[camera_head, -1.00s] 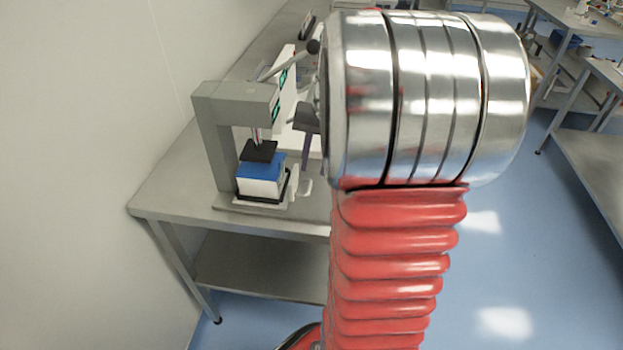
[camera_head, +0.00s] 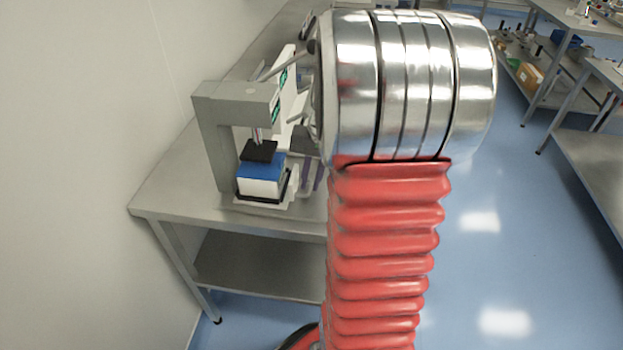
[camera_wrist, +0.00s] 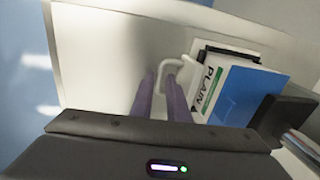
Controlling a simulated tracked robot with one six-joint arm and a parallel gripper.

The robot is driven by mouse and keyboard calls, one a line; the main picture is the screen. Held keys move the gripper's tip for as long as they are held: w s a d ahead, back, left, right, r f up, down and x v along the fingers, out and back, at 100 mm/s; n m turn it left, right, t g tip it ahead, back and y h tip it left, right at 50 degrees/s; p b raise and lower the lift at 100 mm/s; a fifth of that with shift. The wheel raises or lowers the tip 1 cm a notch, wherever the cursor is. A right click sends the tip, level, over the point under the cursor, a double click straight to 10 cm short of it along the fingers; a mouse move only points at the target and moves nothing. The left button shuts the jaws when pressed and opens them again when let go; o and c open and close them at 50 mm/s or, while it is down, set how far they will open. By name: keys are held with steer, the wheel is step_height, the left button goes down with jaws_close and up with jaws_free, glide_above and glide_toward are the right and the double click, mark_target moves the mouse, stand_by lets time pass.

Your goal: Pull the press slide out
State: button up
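The grey press (camera_head: 212,130) stands on the steel table. Its slide (camera_head: 262,203) sits low under the press head, carrying a white and blue box (camera_head: 262,180); the box (camera_wrist: 243,95), marked PLAIN, also shows in the wrist view. A pale U-shaped handle (camera_wrist: 174,63) sticks out from the slide's front. My gripper (camera_wrist: 160,76) has its two purple fingers apart, with the handle's outer bar appearing between their tips. I cannot tell whether they touch it. In the head view my gripper (camera_head: 313,180) is just right of the slide, partly hidden by my arm.
The table (camera_head: 180,195) is bare in front of the press, and a wall (camera_head: 80,150) is at the left. Other tables (camera_head: 600,150) stand farther right across open blue floor.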

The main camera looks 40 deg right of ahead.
jaws_close()
steer(key=shift+d, duration=0.1)
stand_by(0.3)
steer(key=shift+s+d, duration=0.15)
steer(key=shift+s, duration=0.1)
steer(key=s+d, duration=1)
steer(key=s, duration=0.3)
steer(key=shift+s+d, duration=0.15)
jaws_free()
steer(key=o, duration=0.4)
